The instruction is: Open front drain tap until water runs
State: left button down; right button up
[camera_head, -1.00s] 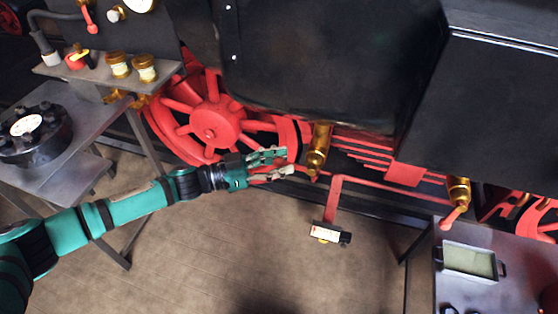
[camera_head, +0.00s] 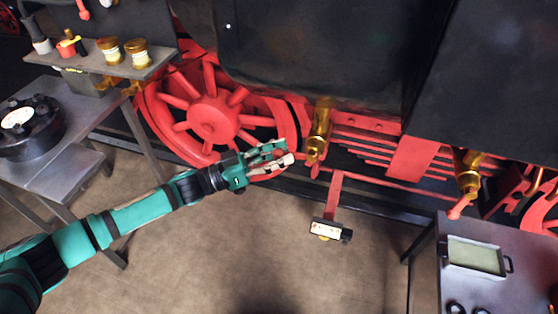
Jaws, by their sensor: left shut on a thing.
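The drain tap in the middle (camera_head: 319,132) is a brass body hanging below the black cylinder casing, with red at its lower end. My left gripper (camera_head: 283,158) is just left of this tap, in front of the red frame. No water shows under the tap. A second brass tap (camera_head: 467,172) with a red handle (camera_head: 458,208) hangs farther right. My right gripper is not in view.
A large red spoked wheel (camera_head: 208,118) stands behind my left arm. A red bracket with a small labelled box (camera_head: 327,229) hangs below the middle tap. A metal table (camera_head: 55,180) is at left; another at lower right carries a tray (camera_head: 474,258). Floor between is clear.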

pick_arm(q)
jog(key=shift+d+f+n+t+h+b, duration=0.2)
jog(key=shift+f+n+t+h+b, duration=0.55)
jog(key=shift+b, duration=0.8)
jog(key=shift+d+f+n+t+h+b, duration=0.25)
jog(key=shift+f+n+t+b, duration=0.2)
jog(key=shift+n+t+b, duration=0.65)
jog(key=shift+d+f+n+t+h+b, duration=0.2)
jog(key=shift+f+n+t+h+b, duration=0.35)
jog(key=shift+n+b, duration=0.95)
jog(key=shift+m+b, duration=0.45)
jog(key=shift+b, duration=0.05)
jog(key=c, duration=1.2)
grip_release()
jog(key=shift+o, duration=0.9)
jog(key=shift+w+f, duration=0.15)
jog(key=v, duration=1.2)
